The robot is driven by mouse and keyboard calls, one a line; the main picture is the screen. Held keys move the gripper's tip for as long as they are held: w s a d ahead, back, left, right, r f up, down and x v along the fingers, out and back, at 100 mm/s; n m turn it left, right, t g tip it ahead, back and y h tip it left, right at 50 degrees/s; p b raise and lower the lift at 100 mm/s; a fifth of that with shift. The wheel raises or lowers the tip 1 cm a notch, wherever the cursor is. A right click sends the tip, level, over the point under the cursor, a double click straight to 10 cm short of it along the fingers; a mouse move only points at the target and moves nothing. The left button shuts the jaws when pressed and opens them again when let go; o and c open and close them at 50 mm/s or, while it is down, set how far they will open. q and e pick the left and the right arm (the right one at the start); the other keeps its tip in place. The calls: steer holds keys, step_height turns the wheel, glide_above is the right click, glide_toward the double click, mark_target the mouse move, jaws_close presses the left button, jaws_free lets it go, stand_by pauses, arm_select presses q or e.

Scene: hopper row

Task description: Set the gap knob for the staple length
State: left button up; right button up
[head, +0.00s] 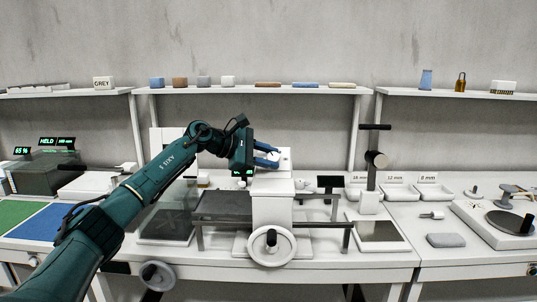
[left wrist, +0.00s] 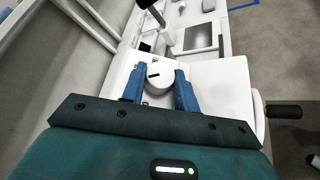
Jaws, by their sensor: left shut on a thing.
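The gap knob (left wrist: 158,76) is a round white dial with a short black mark, on top of a white machine housing (head: 272,205). My left gripper (left wrist: 160,90) reaches over it from the left, its two blue fingers closed on either side of the knob. In the head view my left gripper (head: 268,155) is at the top of the housing, and its fingers largely hide the knob. The scale around the knob is too small to read. My right gripper is not in view.
A white handwheel (head: 271,246) is on the machine's front. A black-topped stand (head: 375,160) rises to its right. White trays with millimetre cards (head: 396,178) sit further right. Green-lit displays (head: 57,142) are at the left. Shelves (head: 250,90) with small blocks run along the wall.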

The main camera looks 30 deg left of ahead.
arm_select(q)
steer(key=shift+r, duration=0.1)
steer(key=shift+m+g, duration=0.3)
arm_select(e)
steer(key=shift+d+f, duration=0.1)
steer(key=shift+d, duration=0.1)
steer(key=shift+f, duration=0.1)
arm_select(q)
steer(key=o, duration=1)
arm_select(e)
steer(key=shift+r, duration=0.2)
